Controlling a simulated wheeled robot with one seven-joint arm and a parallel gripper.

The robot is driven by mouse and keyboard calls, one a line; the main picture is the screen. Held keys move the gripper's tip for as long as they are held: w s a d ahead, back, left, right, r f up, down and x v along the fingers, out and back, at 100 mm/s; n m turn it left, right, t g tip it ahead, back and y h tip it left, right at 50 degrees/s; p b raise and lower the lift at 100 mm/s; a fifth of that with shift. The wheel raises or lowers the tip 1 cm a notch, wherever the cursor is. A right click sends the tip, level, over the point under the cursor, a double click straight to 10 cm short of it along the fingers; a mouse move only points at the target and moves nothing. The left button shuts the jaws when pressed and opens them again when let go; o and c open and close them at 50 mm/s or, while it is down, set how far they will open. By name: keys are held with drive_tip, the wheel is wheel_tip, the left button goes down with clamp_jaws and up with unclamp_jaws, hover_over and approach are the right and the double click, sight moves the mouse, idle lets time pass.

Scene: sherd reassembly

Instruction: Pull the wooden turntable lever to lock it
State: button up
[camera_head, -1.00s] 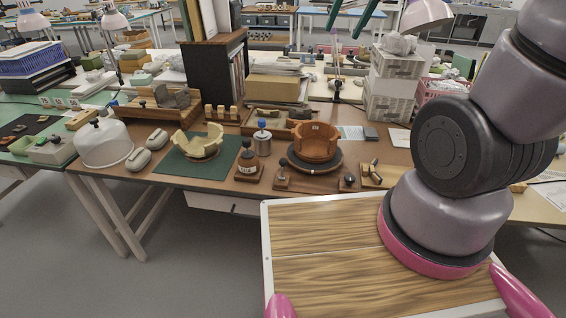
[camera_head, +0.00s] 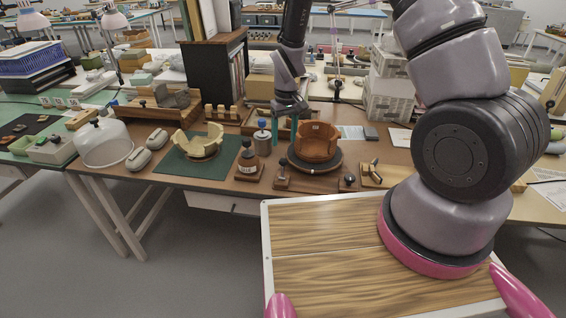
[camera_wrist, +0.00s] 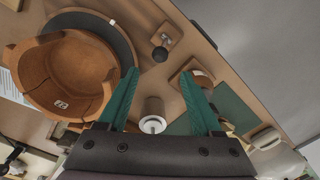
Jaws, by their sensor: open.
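An orange-brown clay vessel (camera_head: 317,141) stands on the dark turntable (camera_head: 327,166) on the brown workbench. A lever with a round dark knob (camera_head: 283,162) stands on a wooden base just left of the turntable. In the wrist view the same knob (camera_wrist: 160,53) lies just beyond and between my fingertips, apart from them. My gripper (camera_head: 283,136) has green fingers, spread apart and empty, and hangs above the bench between the metal canister and the vessel. In the wrist view the turntable's dark rim (camera_wrist: 95,20) curves around the vessel at the left.
A metal canister with a blue top (camera_head: 262,139) stands left of the vessel. A labelled wooden block with a dark knob (camera_head: 248,171) is at the lever's left. A second dark knob (camera_head: 349,180) is right of the turntable. A pale vessel (camera_head: 200,142) sits on a green mat.

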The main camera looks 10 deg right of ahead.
sight(283, 162)
drive_tip(key=f, duration=1)
drive_tip(key=shift+s+a+f, duration=0.1)
drive_tip(key=shift+a+f, duration=0.1)
drive_tip(key=shift+a, duration=0.05)
clamp_jaws()
idle(1.0)
